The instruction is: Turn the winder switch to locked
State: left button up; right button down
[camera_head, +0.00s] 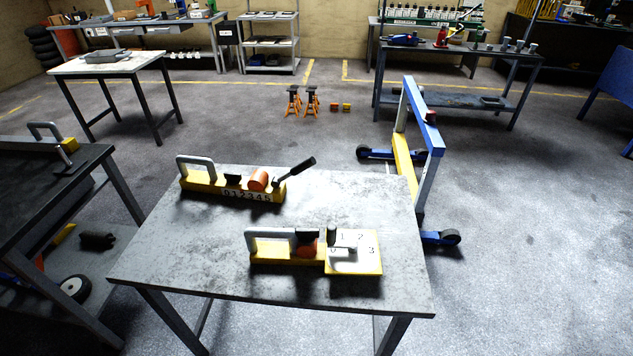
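A grey metal table (190,245) stands in front of me with two yellow-based devices on it. The nearer device (285,259) has a grey handle, an orange part, and a pale plate (367,262) marked with digits including 1, 2 and 3. A small dark-topped knob (331,235) stands on this plate; its exact setting is too small to tell. The farther device (205,186) has a grey handle, a row of digits, and a black-gripped lever (298,170) tilted up to the right. No "locked" label is readable, and I cannot tell which control is the winder switch. Neither gripper is in view.
A dark bench (50,185) at the left carries another yellow device (40,144) with a handle. A blue and yellow wheeled frame (420,120) stands just right of the table. Orange stands (293,101) are on the floor behind. Open floor lies to the right.

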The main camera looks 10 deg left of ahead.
aim_at(306, 236)
jog(key=u, duration=1.25)
jog(key=k, duration=0.7)
jog(key=z, duration=1.1)
